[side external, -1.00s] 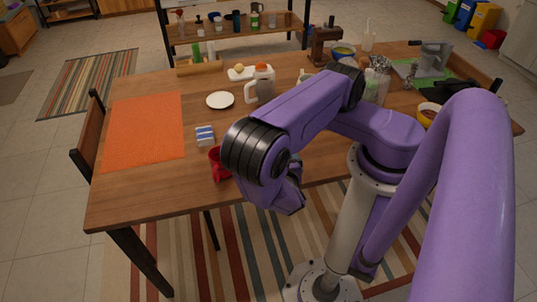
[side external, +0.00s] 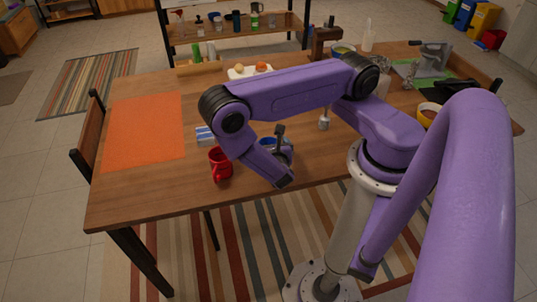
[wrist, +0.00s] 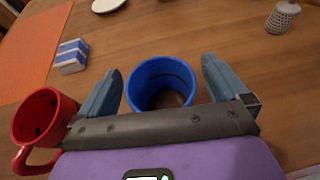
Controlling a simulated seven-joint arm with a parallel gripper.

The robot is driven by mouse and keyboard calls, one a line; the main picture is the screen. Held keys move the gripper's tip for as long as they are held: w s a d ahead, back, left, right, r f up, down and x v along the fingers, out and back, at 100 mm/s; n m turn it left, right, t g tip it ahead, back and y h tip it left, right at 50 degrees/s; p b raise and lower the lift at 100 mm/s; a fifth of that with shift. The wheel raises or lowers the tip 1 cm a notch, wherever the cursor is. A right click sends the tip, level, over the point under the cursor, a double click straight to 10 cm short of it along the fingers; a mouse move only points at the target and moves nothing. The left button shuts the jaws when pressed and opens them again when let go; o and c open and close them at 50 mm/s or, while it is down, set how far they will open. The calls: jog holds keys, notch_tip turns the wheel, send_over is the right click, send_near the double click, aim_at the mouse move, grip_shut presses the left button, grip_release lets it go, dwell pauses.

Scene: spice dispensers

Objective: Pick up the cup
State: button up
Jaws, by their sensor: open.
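A blue cup (wrist: 160,84) stands upright with its open top showing in the wrist view. My gripper (wrist: 162,70) is open, with one finger on each side of the cup and gaps between fingers and cup. In the side view the blue cup (side external: 268,142) is partly hidden by my gripper (side external: 284,146). A red mug (wrist: 42,118) stands to the left of my gripper, its handle toward the bottom of the wrist view. The red mug also shows near the table's front edge in the side view (side external: 220,165).
A blue-and-white block (wrist: 70,56) lies beyond the red mug. A white plate (wrist: 107,4) and a grey ribbed object (wrist: 284,16) are farther off. An orange mat (side external: 143,130) covers the table's left part.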

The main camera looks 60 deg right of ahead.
jog(key=shift+w+d+f, duration=0.25)
jog(key=shift+w+d, duration=0.15)
jog(key=shift+d, duration=0.1)
jog(key=c, duration=1.2)
jog(key=shift+r, duration=0.1)
